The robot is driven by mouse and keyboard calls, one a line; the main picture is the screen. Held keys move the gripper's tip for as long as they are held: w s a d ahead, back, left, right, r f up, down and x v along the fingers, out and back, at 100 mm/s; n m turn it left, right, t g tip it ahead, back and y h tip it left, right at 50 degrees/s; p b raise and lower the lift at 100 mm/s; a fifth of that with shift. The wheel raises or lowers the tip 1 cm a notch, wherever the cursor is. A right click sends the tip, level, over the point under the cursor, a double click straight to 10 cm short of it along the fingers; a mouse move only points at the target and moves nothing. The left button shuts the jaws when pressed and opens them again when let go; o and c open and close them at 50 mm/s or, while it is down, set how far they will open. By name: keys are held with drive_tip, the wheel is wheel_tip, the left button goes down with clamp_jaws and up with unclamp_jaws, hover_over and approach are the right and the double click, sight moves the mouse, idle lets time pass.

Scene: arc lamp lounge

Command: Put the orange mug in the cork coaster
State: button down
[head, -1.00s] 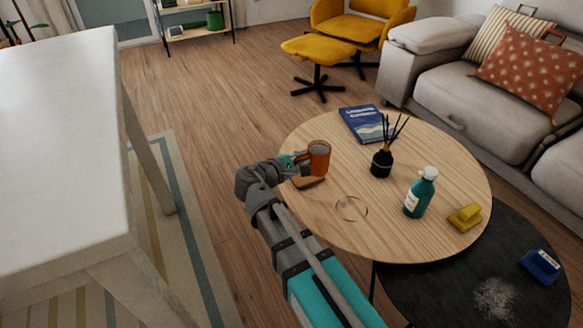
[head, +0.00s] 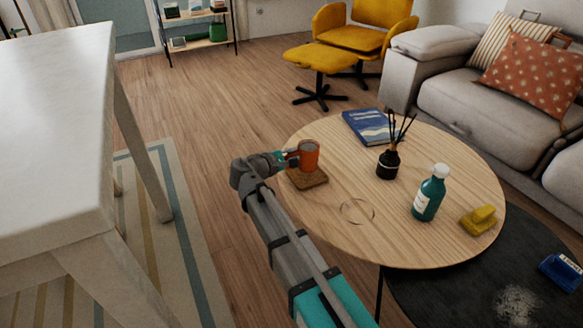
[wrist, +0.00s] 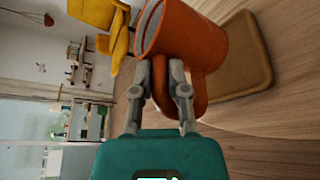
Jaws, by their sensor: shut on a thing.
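The orange mug (head: 309,156) is upright at the left part of the round wooden table. It also shows large in the wrist view (wrist: 195,38). My gripper (head: 291,158) is shut on the mug's handle, which shows between the fingers in the wrist view (wrist: 168,80). The square brown cork coaster (head: 308,179) lies on the table just below the mug in the head view. It also shows beside the mug in the wrist view (wrist: 243,60). I cannot tell whether the mug's base touches the coaster.
On the round table (head: 340,232) stand a black reed diffuser (head: 388,164), a teal bottle (head: 429,194), a yellow object (head: 478,219) and a blue book (head: 367,127). A dark lower table (head: 440,290) is at the right. A white table (head: 50,140) fills the left.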

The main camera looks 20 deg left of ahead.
idle(0.3)
drive_tip(key=shift+w+a+f+b, duration=0.35)
drive_tip(key=shift+w+f+b, duration=0.05)
drive_tip(key=shift+f+b, duration=0.3)
drive_tip(key=shift+s+d+f+b, duration=0.1)
drive_tip(key=shift+f+b, duration=1.2)
drive_tip(key=c, duration=0.6)
unclamp_jaws()
drive_tip(key=shift+f, duration=0.1)
drive_tip(key=shift+c, duration=0.2)
drive_tip(key=shift+s+r, duration=0.15)
drive_tip(key=shift+r, duration=0.05)
drive_tip(key=p+v, duration=0.2)
drive_tip(key=v, duration=0.9)
drive_tip(key=shift+s+a+p, duration=0.2)
drive_tip(key=shift+s+p, duration=0.1)
